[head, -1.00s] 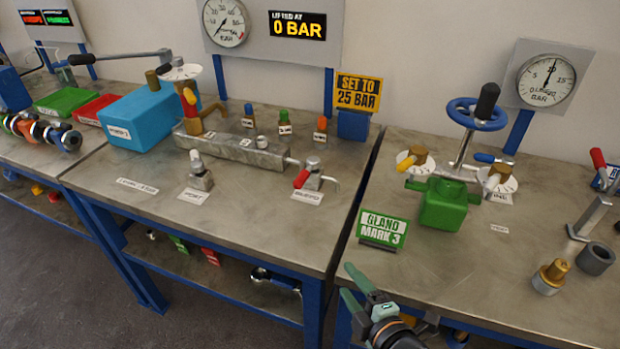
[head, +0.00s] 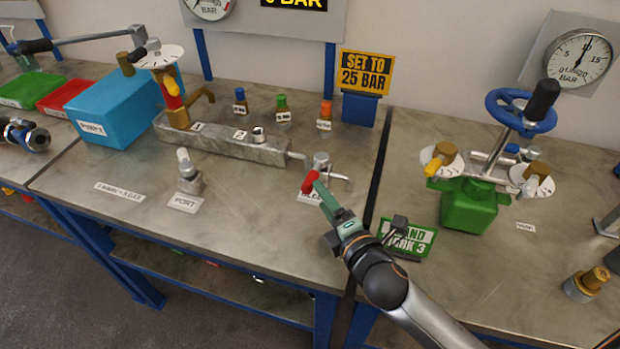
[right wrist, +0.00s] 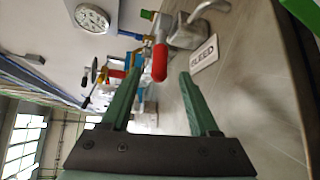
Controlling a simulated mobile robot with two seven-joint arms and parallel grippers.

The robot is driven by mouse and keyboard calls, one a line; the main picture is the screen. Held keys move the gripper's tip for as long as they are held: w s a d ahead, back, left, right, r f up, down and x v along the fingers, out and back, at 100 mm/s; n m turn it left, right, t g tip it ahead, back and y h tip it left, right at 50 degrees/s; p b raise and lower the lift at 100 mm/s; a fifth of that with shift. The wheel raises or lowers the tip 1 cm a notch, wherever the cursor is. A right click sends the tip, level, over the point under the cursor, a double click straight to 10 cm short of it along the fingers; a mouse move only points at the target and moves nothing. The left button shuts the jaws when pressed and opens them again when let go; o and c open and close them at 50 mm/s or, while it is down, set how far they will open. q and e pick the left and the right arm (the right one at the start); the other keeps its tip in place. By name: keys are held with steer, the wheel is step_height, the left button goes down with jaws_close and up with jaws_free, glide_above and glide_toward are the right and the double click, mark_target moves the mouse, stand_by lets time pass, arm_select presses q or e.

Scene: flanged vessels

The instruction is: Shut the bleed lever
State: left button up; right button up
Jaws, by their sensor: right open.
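The bleed lever (head: 310,182) is a short red handle on a small metal valve (head: 322,166) near the right edge of the middle bench. It slants down from the valve toward the front left. My right gripper (head: 326,204) is just in front of it, open and empty. In the right wrist view the red lever (right wrist: 160,62) shows in the gap between the two green fingertips (right wrist: 160,78), touching neither visibly; its exact depth between them is unclear. The BLEED label (right wrist: 203,55) lies beside the valve, partly hidden by my gripper in the head view. My left gripper is not in view.
A metal block (head: 225,142) with a thin pipe reaches the bleed valve. The port fitting (head: 188,175) stands to its left. The green gland sign (head: 420,240) stands close to my right wrist, with a green valve (head: 468,208) beyond. Bench space left of the gripper is clear.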

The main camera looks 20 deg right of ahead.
mark_target(310, 182)
steer(key=x, duration=0.7)
steer(key=shift+w, duration=0.15)
jaws_close()
stand_by(1.2)
